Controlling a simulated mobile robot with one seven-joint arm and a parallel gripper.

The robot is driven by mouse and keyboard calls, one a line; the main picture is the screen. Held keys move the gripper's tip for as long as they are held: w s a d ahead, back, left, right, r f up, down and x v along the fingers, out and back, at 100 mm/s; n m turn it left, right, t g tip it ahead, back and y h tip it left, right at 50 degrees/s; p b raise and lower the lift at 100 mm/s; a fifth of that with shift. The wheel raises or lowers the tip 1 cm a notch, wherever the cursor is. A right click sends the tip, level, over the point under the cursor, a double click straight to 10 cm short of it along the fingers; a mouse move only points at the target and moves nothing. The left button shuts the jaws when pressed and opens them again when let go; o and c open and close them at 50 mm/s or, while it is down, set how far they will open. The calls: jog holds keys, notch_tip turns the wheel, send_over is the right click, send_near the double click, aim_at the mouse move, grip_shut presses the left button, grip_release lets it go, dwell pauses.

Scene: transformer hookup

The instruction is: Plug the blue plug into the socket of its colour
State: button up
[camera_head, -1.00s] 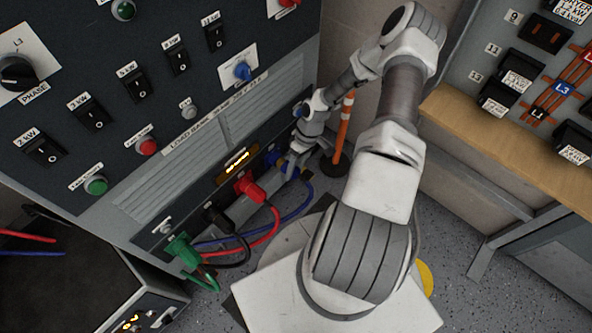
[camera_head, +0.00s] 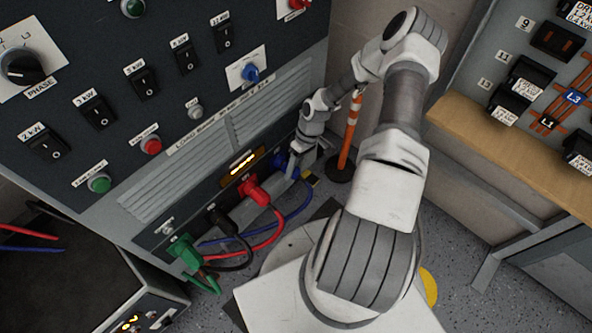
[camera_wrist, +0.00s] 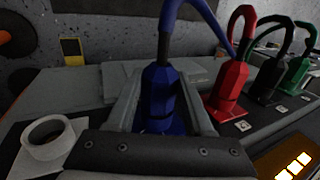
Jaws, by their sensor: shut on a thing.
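The blue plug (camera_wrist: 160,92) stands upright between the fingers of my gripper (camera_wrist: 162,106) in the wrist view, with its blue cable rising from its top. My gripper is shut on it. Blue shows below the plug between the fingers, but I cannot tell how far the plug sits in a socket. In the head view my gripper (camera_head: 299,163) is low at the right end of the panel's socket row, and the blue plug (camera_head: 282,161) is partly hidden there. The blue socket itself is mostly hidden by the plug and gripper.
Beside it are the red plug (camera_wrist: 228,84), black plug (camera_wrist: 268,80) and green plug (camera_wrist: 297,75), with looping cables. A lit display (camera_head: 241,162) is above the row. An orange post (camera_head: 350,134) stands behind my gripper.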

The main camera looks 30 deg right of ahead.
jog(key=shift+w, duration=0.1)
jog(key=o, duration=1.4)
jog(key=shift+c, duration=0.2)
jog(key=shift+o, duration=1)
jog(key=p+v, duration=0.3)
jog(key=v, duration=0.4)
jog(key=shift+p, duration=0.35)
jog(key=shift+r, duration=0.1)
